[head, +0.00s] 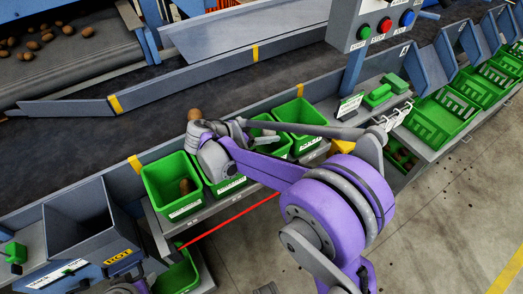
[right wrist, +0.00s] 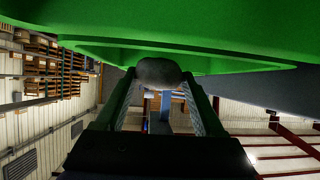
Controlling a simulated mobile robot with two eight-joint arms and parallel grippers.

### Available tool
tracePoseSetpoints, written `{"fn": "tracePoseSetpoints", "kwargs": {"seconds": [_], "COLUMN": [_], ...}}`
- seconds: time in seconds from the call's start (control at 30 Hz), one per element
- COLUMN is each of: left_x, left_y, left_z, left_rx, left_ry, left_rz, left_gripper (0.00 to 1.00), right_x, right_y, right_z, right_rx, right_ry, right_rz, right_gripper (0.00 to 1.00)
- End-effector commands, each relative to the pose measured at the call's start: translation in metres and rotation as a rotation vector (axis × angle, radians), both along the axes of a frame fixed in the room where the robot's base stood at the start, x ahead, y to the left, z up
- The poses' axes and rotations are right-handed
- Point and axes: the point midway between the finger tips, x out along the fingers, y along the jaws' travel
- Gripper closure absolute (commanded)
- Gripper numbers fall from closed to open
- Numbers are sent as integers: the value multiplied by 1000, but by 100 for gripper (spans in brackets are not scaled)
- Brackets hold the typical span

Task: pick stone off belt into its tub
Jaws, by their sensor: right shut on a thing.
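In the right wrist view, my right gripper (right wrist: 158,82) is shut on a rounded grey stone (right wrist: 158,70), held between its fingertips. A green tub's wall (right wrist: 190,22) fills the top of that view, close to the stone. In the head view, my purple right arm reaches over the tub row, with the right gripper (head: 207,136) near the belt (head: 70,150) edge; its fingertips and the stone are hidden there. A green tub (head: 158,183) left of the gripper holds a brown lump. Grey parts at the bottom left may be my left gripper (head: 125,275); its jaws are unclear.
A brown lump (head: 194,114) shows just beyond the right gripper. More green tubs (head: 300,113) stand along the belt, partly behind my arm. A control post (head: 375,22) with coloured buttons rises at the back. A thin red line (head: 230,218) crosses before the tubs. Open floor lies right.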

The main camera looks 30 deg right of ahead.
Motion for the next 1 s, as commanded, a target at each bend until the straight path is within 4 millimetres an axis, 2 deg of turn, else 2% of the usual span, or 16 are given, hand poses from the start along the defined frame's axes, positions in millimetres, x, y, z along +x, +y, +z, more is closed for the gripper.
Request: {"fn": "tracePoseSetpoints", "kwargs": {"seconds": [0.2,0.23,0.37,0.4,0.63,0.73,1.0], "left_x": [0,0,0,0,0,0,1], "left_y": [0,0,0,0,0,0,0], "left_z": [0,1,1,1,1,1,3], "left_rx": [0,0,0,0,0,0,0], "left_ry": [0,0,0,0,0,0,-1], "left_rz": [0,0,0,0,0,0,0], "left_gripper": [50,50,50,50,50,50,50], "right_x": [0,0,0,0,0,0,-6], "right_y": [0,0,0,0,1,8,53], "right_z": [0,0,0,0,1,4,29], "right_rx": [-1,-1,0,0,0,1,1], "right_ry": [0,0,0,0,0,0,0], "right_rz": [0,0,0,0,1,2,4], "right_gripper": [92,26,3,0,0,0,0]}}
